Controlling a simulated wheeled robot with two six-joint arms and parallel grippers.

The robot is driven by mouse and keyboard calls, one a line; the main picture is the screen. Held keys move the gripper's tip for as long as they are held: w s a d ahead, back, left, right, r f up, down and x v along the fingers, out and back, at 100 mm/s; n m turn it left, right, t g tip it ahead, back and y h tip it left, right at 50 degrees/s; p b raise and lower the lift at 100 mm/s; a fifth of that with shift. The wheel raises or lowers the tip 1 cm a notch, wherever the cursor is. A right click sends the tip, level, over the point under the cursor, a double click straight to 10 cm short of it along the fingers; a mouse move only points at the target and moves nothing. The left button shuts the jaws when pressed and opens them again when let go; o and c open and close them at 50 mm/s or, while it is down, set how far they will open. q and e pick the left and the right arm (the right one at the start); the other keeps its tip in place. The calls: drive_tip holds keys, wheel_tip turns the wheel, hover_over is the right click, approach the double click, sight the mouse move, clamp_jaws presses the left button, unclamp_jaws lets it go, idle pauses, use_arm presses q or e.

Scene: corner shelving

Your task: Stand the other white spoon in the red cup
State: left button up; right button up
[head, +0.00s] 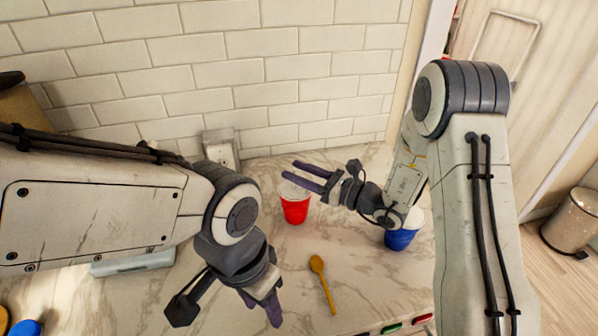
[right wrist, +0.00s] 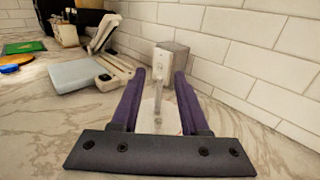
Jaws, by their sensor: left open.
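The red cup (head: 295,209) stands upright on the marble counter, its rim partly behind my right gripper. My right gripper (head: 297,174) is just above the cup, fingers apart and pointing left. In the right wrist view, a pale upright thing (right wrist: 158,103), seemingly a white spoon, shows between the spread fingers (right wrist: 160,88); neither finger seems to touch it. I cannot tell whether it stands in the cup. My left gripper (head: 227,312) is open and empty over the counter, low in the head view. No other white spoon is clearly visible.
A brown spoon (head: 322,283) lies on the counter. A blue cup (head: 402,239) stands right of the red cup, partly behind my right arm. A pale scale-like device (right wrist: 90,75) shows in the right wrist view.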

drive_tip(key=shift+s+d, duration=0.25)
drive_tip(key=shift+d, duration=0.2)
drive_tip(key=b+v, duration=0.3)
drive_tip(key=v, duration=0.6)
drive_tip(key=shift+s+d, duration=0.15)
drive_tip(key=shift+d, duration=0.05)
